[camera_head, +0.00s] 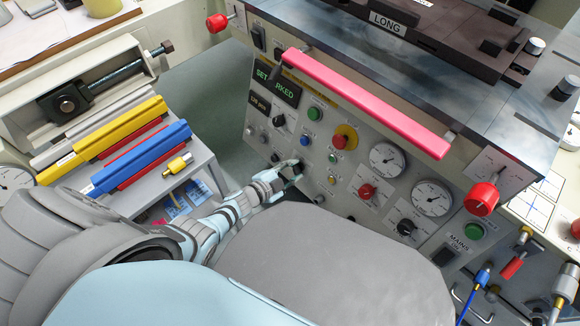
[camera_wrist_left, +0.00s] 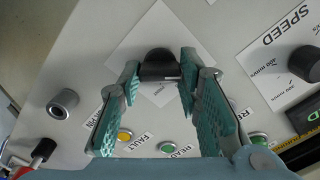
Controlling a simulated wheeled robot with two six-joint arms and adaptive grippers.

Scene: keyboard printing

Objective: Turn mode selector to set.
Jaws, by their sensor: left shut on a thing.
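A black round knob (camera_wrist_left: 160,64) with a pale line on its face sits on a white diamond-shaped plate (camera_wrist_left: 125,50) on the grey control panel. It appears to be the mode selector; its plate text is too unclear to read. My left gripper (camera_wrist_left: 160,75) has its teal fingers on both sides of the knob, shut on it. In the head view, my left gripper (camera_head: 293,170) reaches the lower left of the panel (camera_head: 345,208) and mostly hides the knob. My right gripper is not in view.
A speed knob (camera_wrist_left: 306,63), a grey round button (camera_wrist_left: 63,102) and a yellow fault lamp (camera_wrist_left: 125,135) are near the held knob. A pink bar (camera_head: 365,100) overhangs the panel. A shelf with yellow (camera_head: 100,133) and blue (camera_head: 140,160) bars stands to the left.

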